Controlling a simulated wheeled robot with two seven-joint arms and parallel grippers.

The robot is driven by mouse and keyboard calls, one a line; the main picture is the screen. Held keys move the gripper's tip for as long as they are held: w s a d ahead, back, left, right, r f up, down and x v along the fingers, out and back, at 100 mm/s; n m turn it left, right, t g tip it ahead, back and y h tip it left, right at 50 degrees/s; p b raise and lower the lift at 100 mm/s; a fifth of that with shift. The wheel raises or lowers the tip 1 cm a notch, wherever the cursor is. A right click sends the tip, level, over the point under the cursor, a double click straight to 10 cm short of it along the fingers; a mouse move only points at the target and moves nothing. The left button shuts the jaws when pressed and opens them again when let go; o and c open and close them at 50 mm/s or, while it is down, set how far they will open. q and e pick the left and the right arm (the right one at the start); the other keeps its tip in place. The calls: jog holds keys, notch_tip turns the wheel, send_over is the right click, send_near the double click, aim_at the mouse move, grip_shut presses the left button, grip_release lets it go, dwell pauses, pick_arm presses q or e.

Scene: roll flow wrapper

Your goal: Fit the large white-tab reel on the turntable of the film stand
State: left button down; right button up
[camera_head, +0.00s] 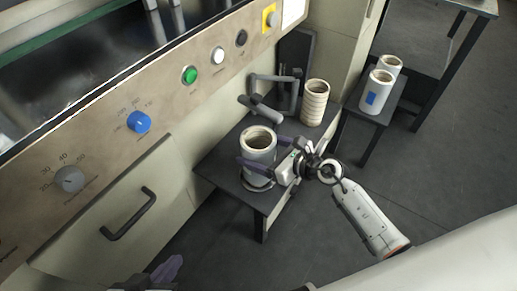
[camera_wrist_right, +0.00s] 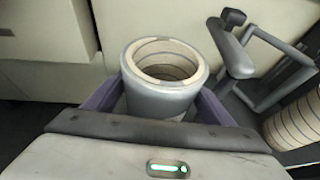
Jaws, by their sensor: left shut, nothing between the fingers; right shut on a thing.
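A large grey-white reel (camera_head: 258,143) stands upright over the round turntable (camera_head: 256,187) of the dark film stand (camera_head: 222,165). I cannot tell whether its underside touches the turntable. My right gripper (camera_head: 260,160) is shut on the reel, with a purple finger on either side. In the right wrist view the reel (camera_wrist_right: 162,92) sits upright between both fingers, its hollow core open upward; a pale patch shows on its rim. My left gripper (camera_head: 165,272) is low at the bottom edge of the head view, shut and empty, partly cut off.
A grey bent bar frame (camera_head: 275,95) and a ribbed cream roll (camera_head: 315,104) stand behind the reel. A side table holds a blue-tab reel (camera_head: 376,93) and another white reel (camera_head: 390,65). The machine's control panel (camera_head: 165,95) and drawer handle (camera_head: 128,215) are at left.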

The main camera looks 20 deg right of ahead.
pick_arm(q)
jog(key=shift+f+b, duration=0.3)
jog(key=shift+f, duration=0.05)
pick_arm(e)
jog(key=shift+f, duration=0.3)
pick_arm(q)
jog(key=shift+f+b, duration=0.35)
jog(key=shift+f, duration=0.05)
pick_arm(e)
jog(key=shift+f, duration=0.4)
jog(key=o, duration=1.4)
jog(key=shift+o, duration=0.5)
jog(key=shift+s+f, duration=0.1)
jog(key=shift+f, duration=0.15)
jog(key=shift+s+d+r, duration=0.2)
jog(key=shift+d, duration=0.05)
pick_arm(q)
jog(key=r+p, duration=0.2)
jog(key=p, duration=0.1)
jog(key=shift+s+a+r+t, duration=0.1)
jog(key=shift+a+r+t, duration=0.2)
jog(key=shift+a+r, duration=0.1)
pick_arm(e)
jog(key=v, duration=0.9)
jog(key=shift+s+d+r, duration=0.1)
jog(key=shift+s+r, duration=0.15)
jog(key=shift+r, duration=0.15)
